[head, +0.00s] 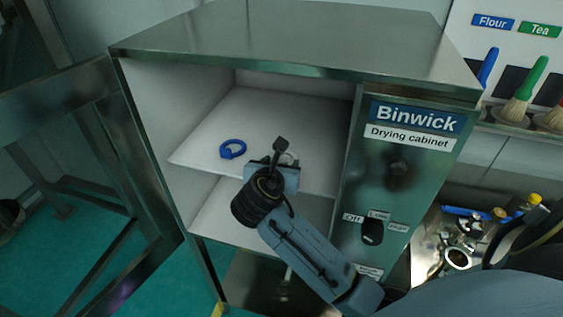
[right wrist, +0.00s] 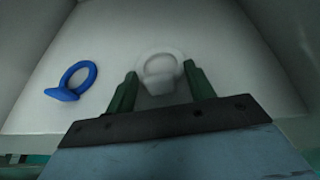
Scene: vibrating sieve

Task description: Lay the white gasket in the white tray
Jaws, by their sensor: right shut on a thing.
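The white gasket (right wrist: 160,62), a pale ring with a tab, is in the drying cabinet over the white upper shelf (right wrist: 230,65). In the right wrist view the fingers of my right gripper (right wrist: 160,80) are on either side of its tab, shut on it. In the head view my right gripper (head: 281,155) reaches into the cabinet and mostly hides the gasket (head: 291,158). Whether the gasket touches the shelf is hard to tell. I cannot make out a separate white tray. My left gripper is not in view.
A blue gasket (head: 232,149) lies on the upper shelf (head: 200,155) to the left of my gripper. The cabinet's door (head: 90,110) stands open at the left. A lower shelf (head: 215,215) is below. Brushes (head: 525,90) hang at the right.

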